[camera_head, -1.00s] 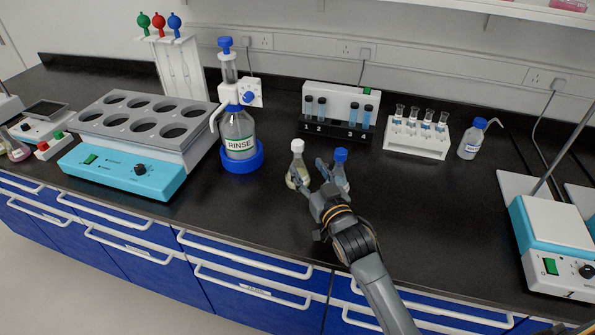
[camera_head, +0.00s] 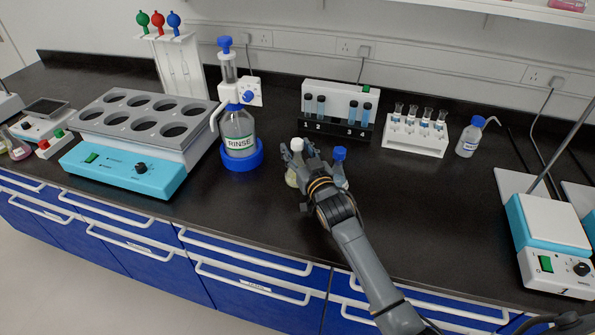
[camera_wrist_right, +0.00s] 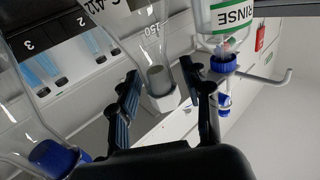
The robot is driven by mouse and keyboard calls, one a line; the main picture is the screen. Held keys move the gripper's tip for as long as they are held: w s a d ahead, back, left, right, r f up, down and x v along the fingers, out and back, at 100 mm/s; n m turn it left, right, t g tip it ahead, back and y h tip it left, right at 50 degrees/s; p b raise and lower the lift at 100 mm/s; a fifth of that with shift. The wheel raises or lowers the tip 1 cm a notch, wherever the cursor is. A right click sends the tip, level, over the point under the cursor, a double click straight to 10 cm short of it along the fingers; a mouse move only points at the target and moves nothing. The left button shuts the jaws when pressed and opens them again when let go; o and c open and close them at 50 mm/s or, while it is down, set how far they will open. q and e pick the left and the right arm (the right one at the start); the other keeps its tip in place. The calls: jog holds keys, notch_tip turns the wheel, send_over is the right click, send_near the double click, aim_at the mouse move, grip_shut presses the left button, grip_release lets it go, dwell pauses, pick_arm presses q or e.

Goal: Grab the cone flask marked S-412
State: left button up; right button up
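A cone flask with a white cap (camera_head: 297,144) stands on the black bench, its body partly hidden by my right gripper (camera_head: 299,155). In the right wrist view, which looks upside down, this flask (camera_wrist_right: 132,18) shows partly cut-off black marking that appears to end in 412. Its white-capped neck lies between the two fingers of my right gripper (camera_wrist_right: 165,92), which is open with gaps on both sides. A second flask with a blue cap (camera_head: 340,153) stands just to the right, also seen in the wrist view (camera_wrist_right: 52,155). My left gripper is not in view.
A RINSE dispenser bottle (camera_head: 239,130) in a blue base stands left of the flasks. A numbered vial rack (camera_head: 342,97) and a white tube rack (camera_head: 415,141) stand behind.

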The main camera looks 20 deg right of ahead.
grip_shut()
